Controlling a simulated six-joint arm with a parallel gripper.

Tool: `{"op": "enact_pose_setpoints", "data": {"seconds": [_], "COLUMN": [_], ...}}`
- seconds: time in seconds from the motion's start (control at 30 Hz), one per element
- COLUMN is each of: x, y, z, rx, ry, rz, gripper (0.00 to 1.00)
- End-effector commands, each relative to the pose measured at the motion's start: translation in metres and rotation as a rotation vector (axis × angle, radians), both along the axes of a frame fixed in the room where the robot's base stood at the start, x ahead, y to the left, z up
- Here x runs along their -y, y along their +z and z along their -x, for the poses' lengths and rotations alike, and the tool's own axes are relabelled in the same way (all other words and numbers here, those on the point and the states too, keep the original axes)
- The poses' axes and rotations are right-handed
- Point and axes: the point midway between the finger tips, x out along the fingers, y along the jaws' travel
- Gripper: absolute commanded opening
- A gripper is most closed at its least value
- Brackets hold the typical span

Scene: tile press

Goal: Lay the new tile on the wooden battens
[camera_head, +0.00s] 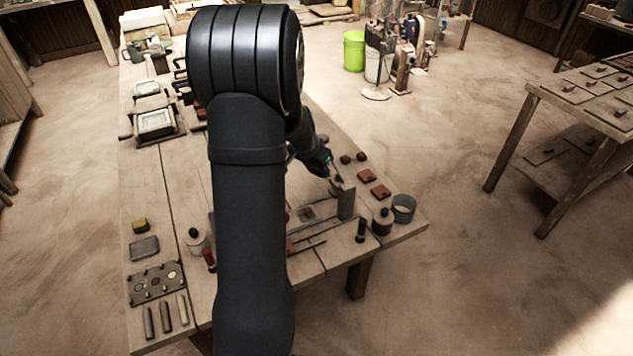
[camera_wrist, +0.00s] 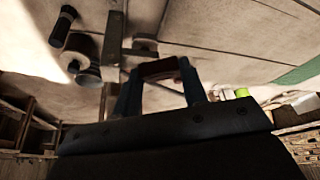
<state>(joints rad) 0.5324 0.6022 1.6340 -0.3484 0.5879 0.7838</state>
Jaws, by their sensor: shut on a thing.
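My gripper (camera_head: 325,172) is at the right part of the bench, partly behind my own arm in the head view. In the wrist view my gripper (camera_wrist: 160,82) is shut on a reddish-brown tile (camera_wrist: 160,68), seen nearly edge-on between the two fingers. The tile cannot be made out clearly in the head view. Long thin wooden strips (camera_head: 318,229), which look like the battens, lie on the bench in front of the gripper, partly hidden by my arm. The held tile appears apart from them, but its height is hard to judge.
A grey upright block (camera_head: 346,203) stands close to the gripper. A dark pot (camera_head: 382,222), a grey tin (camera_head: 403,208) and a dark cylinder (camera_head: 361,230) stand near the bench's right corner. My arm hides the bench's middle.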

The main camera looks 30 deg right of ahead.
Motion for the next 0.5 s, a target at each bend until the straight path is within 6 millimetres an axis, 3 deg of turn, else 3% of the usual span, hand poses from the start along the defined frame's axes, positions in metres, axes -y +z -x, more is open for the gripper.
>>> {"op": "enact_pose_setpoints", "data": {"seconds": [0.13,0.37,0.5], "x": [0.0,-0.003,-0.027], "y": [0.018,0.025,0.017], "z": [0.0,-0.001,-0.013], "rx": [0.002,-0.001,-0.004], "ry": [-0.001,0.009,0.089], "rz": [0.001,-0.002,-0.009], "gripper": [0.13,0.13,0.13]}}
